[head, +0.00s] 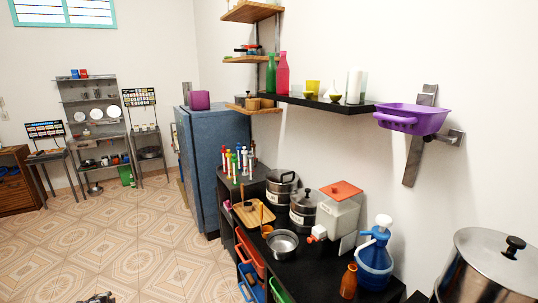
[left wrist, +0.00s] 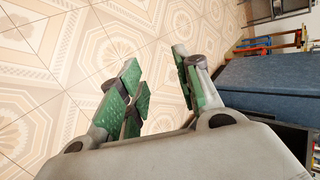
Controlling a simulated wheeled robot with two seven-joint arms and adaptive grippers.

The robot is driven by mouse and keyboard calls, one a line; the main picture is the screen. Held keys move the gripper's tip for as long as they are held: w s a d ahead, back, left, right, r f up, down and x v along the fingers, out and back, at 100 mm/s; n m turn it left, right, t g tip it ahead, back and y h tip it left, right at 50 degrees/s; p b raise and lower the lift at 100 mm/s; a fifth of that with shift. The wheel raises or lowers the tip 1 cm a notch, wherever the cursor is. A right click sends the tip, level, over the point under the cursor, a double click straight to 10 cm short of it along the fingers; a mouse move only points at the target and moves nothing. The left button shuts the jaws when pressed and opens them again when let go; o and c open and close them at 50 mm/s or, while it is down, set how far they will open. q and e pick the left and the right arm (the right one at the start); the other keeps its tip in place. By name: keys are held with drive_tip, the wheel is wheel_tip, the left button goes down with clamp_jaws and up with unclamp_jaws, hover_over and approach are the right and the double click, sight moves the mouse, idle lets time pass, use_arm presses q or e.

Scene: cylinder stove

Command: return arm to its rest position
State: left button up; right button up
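My left gripper (left wrist: 156,62) shows in the left wrist view with its green-padded fingers spread apart. There is nothing between the fingers, and tiled floor shows behind them. In the head view only a small dark tip of what looks like my left gripper (head: 97,298) shows at the bottom edge, over the floor and well left of the black counter. My right arm and gripper are not in view.
The black counter (head: 318,270) holds pots, a wooden tray, a metal bowl (head: 283,243), a blue jug (head: 375,262) and an orange bottle (head: 348,282). A blue fridge (head: 215,160) stands behind it. A purple basket (head: 411,119) hangs on the wall. The tiled floor (head: 150,240) is clear.

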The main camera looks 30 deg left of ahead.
use_arm(q)
drive_tip(key=s+d+f+n+g+h, duration=0.15)
drive_tip(key=s+d+f, duration=0.25)
drive_tip(key=d+f, duration=0.85)
drive_tip(key=s+d+f+n+h, duration=0.1)
drive_tip(key=s+d+f+h, duration=0.25)
drive_tip(key=d+f, duration=0.85)
drive_tip(key=s+d+f+h, duration=0.1)
drive_tip(key=d+f, duration=0.1)
drive_tip(key=d, duration=1.1)
drive_tip(key=s+d+f+h, duration=0.1)
drive_tip(key=d+f, duration=0.1)
drive_tip(key=d, duration=1.2)
drive_tip(key=s+d+f+n+h, duration=0.1)
drive_tip(key=d+f, duration=0.1)
drive_tip(key=d, duration=1.2)
drive_tip(key=shift+f+h, duration=0.4)
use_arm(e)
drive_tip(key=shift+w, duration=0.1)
